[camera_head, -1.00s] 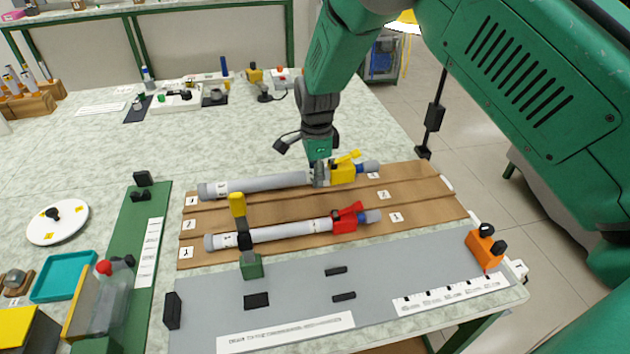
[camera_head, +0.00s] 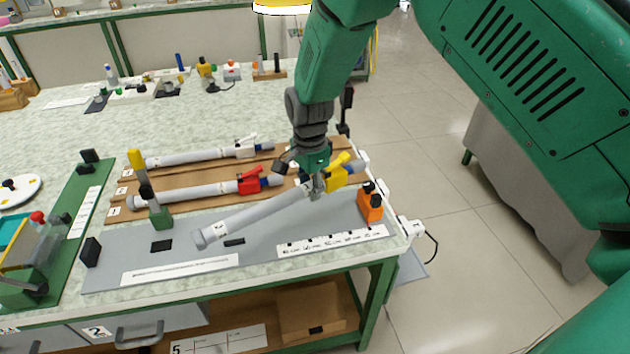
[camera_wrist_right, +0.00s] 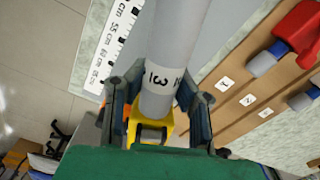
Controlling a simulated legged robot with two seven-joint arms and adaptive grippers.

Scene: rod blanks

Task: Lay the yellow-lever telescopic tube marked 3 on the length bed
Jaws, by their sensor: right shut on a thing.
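The yellow-lever telescopic tube (camera_head: 255,215) is grey with a yellow lever clamp (camera_head: 342,175) at its right end. In the right wrist view its band reads 3 (camera_wrist_right: 158,77). My right gripper (camera_head: 316,190) is shut on the tube near the yellow clamp. The tube slants over the grey length bed (camera_head: 190,225), its far left end lower in the picture. I cannot tell whether it touches the bed. My left gripper is not in view.
A red-lever tube (camera_head: 200,193) and a white-lever tube (camera_head: 195,157) lie on the brown rack (camera_head: 120,205). An orange block (camera_head: 370,206) stands at the bed's right end. A green post with a yellow top (camera_head: 158,215) stands at its left. A ruler strip (camera_head: 335,241) lies along the front.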

